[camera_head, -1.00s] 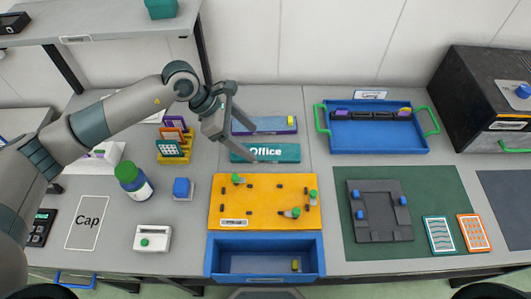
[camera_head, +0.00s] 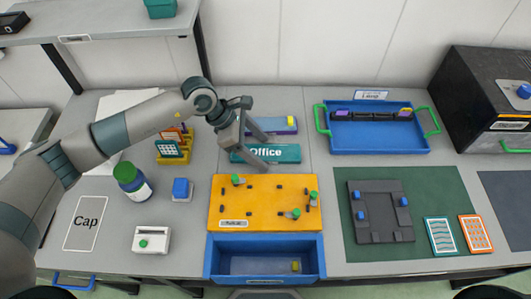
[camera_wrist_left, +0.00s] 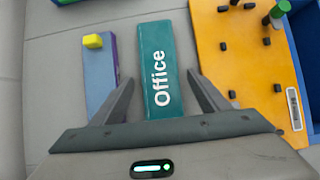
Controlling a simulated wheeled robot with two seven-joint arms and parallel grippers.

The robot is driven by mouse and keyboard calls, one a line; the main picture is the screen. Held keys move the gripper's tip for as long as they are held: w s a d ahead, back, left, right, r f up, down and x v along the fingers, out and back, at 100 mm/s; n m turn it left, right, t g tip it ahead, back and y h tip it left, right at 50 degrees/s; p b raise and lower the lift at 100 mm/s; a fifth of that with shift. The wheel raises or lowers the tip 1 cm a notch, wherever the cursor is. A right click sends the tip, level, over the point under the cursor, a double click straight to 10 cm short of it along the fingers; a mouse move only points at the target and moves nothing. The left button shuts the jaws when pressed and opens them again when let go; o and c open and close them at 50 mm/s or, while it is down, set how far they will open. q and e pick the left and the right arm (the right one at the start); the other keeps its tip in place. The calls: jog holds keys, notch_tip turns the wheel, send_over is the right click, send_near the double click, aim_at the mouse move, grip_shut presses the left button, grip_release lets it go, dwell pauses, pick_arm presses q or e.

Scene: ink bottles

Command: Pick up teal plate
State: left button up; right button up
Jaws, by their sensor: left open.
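The teal plate (camera_head: 290,153), marked "Office", lies flat on the grey bench behind the orange board. In the left wrist view the teal plate (camera_wrist_left: 154,60) runs lengthwise between my fingers. My left gripper (camera_head: 267,152) is open and empty over the plate's left and middle part. In the left wrist view the fingers (camera_wrist_left: 160,80) stand on either side of the plate; whether they touch it I cannot tell. My right gripper is not in view.
A purple-blue plate with a yellow block (camera_head: 287,124) lies just behind the teal plate. The orange pegged board (camera_head: 263,210) and blue drawer (camera_head: 214,259) are in front. A blue tray (camera_head: 380,143) with green handles stands to the right, a card rack (camera_head: 175,157) to the left.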

aim_at(261, 153)
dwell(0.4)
pick_arm(q)
jog(key=c, duration=1.4)
jog(key=shift+r, duration=0.1)
jog(key=shift+r+b, duration=0.35)
jog(key=shift+r, duration=0.05)
jog(key=r+b, duration=0.1)
jog(key=r, duration=0.2)
jog(key=shift+s+d+r+b, duration=0.1)
jog(key=shift+s+d+b, duration=0.1)
jog(key=shift+b, duration=0.15)
jog(key=s+d+r+b, duration=0.1)
jog(key=s+d+r, duration=0.1)
jog(key=s+d+r+b, duration=0.1)
jog(key=s+d+r, duration=0.1)
jog(key=s+d, duration=0.1)
jog(key=s+d+r+b, duration=0.1)
jog(key=s+d+r, duration=0.1)
jog(key=d+r, duration=0.1)
jog(key=shift+s+d+b, duration=0.15)
jog(key=shift+b, duration=0.25)
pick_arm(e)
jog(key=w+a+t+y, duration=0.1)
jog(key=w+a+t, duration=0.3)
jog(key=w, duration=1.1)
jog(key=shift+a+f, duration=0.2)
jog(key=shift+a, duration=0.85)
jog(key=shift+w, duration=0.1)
